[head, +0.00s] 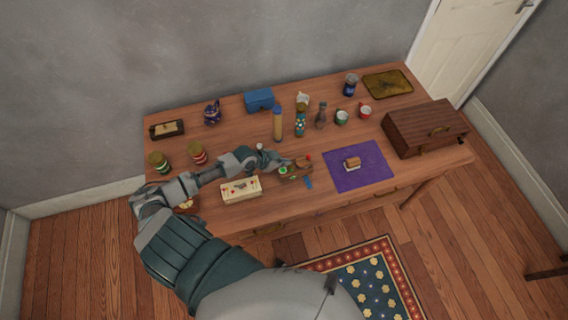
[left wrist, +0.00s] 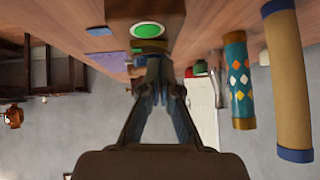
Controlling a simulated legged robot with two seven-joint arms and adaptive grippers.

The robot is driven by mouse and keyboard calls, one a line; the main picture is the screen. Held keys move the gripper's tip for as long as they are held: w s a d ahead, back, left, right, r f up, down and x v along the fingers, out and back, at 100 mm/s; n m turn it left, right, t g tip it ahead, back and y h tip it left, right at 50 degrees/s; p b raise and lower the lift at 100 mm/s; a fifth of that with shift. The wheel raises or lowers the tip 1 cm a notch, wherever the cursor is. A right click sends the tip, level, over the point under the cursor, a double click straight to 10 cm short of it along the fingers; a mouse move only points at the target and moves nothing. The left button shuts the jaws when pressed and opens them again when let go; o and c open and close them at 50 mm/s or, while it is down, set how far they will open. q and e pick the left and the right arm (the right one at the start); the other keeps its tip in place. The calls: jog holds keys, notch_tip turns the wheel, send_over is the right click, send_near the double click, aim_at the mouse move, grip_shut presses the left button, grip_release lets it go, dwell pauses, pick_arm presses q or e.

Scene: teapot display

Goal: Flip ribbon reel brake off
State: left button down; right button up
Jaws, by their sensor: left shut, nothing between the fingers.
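A small wooden device (head: 297,172), which I take for the ribbon reel, stands near the table's front middle. It has a green round part on its left, a red part at its right end and a blue piece by its front. My left gripper (head: 279,163) is shut and empty, its tips right at the device's left end. In the left wrist view, which is upside down, the shut fingertips (left wrist: 152,60) are close to the wooden block (left wrist: 146,9) with the green disc (left wrist: 147,30). I cannot tell whether they touch. The brake lever is not clearly discernible. My right gripper is out of view.
A cream box (head: 241,190) stands close to my left forearm. A purple mat (head: 373,174) with a small block (head: 352,163) lies to the right. Behind stand a tan cylinder (head: 278,124) and a patterned tube (head: 300,121). A wooden chest (head: 424,128) is at the far right.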

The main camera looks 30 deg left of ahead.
pick_arm(q)
jog(key=shift+f, duration=0.6)
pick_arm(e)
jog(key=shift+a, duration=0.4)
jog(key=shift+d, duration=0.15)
pick_arm(q)
jog(key=shift+w+a+f+b, duration=0.1)
jog(key=shift+a+f+b, duration=0.05)
jog(key=shift+f+b, duration=0.35)
jog(key=shift+r, duration=0.1)
jog(key=shift+s+d+r+p, duration=0.15)
jog(key=shift+s+d+p, duration=0.45)
jog(key=shift+p, duration=0.55)
jog(key=shift+w+d, duration=0.1)
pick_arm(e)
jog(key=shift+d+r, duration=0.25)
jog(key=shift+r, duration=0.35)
